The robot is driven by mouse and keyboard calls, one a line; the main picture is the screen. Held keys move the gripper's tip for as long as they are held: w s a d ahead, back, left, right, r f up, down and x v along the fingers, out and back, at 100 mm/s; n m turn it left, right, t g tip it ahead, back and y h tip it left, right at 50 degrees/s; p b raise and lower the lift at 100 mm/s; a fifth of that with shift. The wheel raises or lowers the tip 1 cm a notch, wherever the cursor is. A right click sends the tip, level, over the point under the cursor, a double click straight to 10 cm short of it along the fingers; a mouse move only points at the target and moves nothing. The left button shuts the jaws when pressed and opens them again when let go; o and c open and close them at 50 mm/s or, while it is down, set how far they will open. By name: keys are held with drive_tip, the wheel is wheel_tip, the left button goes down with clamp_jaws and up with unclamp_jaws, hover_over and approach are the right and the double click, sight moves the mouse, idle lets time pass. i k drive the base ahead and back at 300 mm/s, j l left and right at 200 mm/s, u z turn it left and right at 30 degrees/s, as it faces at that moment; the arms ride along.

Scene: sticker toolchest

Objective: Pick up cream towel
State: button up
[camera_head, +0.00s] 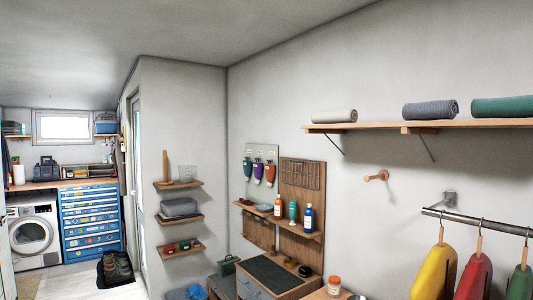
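A rolled cream towel (334,116) lies on its side at the left end of the high wooden wall shelf (375,126) in the head view. Nothing touches it, and there is a gap between it and the rolled grey towel (430,109) to its right. A rolled green towel (503,106) lies further right and is cut by the picture edge. My gripper is not in view.
Below the shelf are a wall peg (376,177) and a rail (480,222) with yellow, red and green garments hanging. A low cabinet (262,280) stands against the wall. A blue toolchest (91,222) and washing machine (33,236) stand far left.

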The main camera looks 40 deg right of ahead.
sight(346, 115)
drive_tip(key=i+z, duration=0.25)
drive_tip(key=i, duration=0.25)
drive_tip(key=i+j+z, duration=0.2)
drive_tip(key=i, duration=0.25)
drive_tip(key=i+j+z, duration=0.25)
drive_tip(key=i, duration=0.2)
